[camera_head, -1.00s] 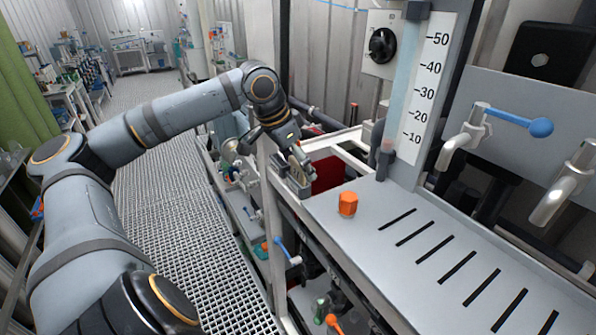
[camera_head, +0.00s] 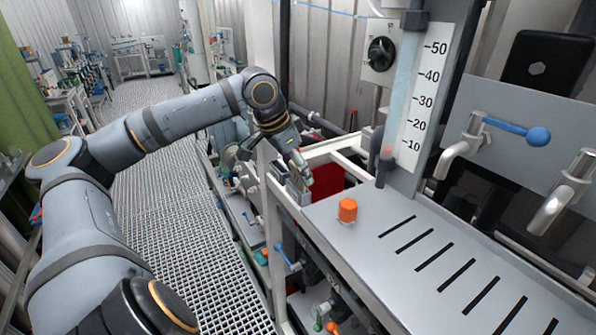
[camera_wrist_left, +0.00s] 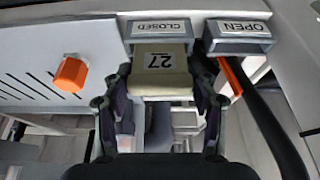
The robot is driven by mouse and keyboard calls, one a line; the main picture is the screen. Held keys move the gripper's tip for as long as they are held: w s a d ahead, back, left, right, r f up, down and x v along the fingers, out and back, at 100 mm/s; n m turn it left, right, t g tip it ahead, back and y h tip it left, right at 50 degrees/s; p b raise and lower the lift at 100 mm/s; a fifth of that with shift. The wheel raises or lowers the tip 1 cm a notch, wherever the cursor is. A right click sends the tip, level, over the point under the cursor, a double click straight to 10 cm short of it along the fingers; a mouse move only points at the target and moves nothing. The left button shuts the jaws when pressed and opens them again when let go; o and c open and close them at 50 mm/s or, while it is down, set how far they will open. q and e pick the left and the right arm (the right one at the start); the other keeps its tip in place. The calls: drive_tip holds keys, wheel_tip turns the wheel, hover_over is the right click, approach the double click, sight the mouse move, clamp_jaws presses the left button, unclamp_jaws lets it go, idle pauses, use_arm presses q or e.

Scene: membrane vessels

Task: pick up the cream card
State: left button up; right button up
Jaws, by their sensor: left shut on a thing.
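The cream card (camera_wrist_left: 158,82), marked 27, sits between the two fingers of my left gripper (camera_wrist_left: 158,100) in the left wrist view. My left gripper is shut on it. The card's far edge meets or overlaps the holder labelled CLOSED (camera_wrist_left: 160,29); I cannot tell whether it is still seated there. A second holder labelled OPEN (camera_wrist_left: 239,36) is just to the right. In the head view my left gripper (camera_head: 290,152) reaches down to the left end of the grey bench, and the card is small and hard to make out. My right gripper is not in view.
An orange hexagonal cap (camera_head: 347,210) stands on the slotted grey bench top (camera_head: 400,258) near the holders. A white upright post (camera_head: 272,215) stands close to my left arm. A scaled column (camera_head: 418,95) and blue-handled tap (camera_head: 515,129) rise behind. The grated floor at left is clear.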

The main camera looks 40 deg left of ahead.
use_arm(q)
wheel_tip(320, 180, up, 4)
drive_tip(key=p, duration=0.2)
drive_tip(key=shift+f+p, duration=0.25)
drive_tip(key=shift+p, duration=0.1)
drive_tip(key=shift+s+d+r+b, duration=0.4)
drive_tip(key=shift+s+b, duration=0.2)
drive_tip(key=shift+b, duration=0.35)
drive_tip(key=s+d+r, duration=0.7)
drive_tip(key=s+r, duration=0.1)
drive_tip(key=s, duration=0.2)
drive_tip(key=shift+d, duration=0.25)
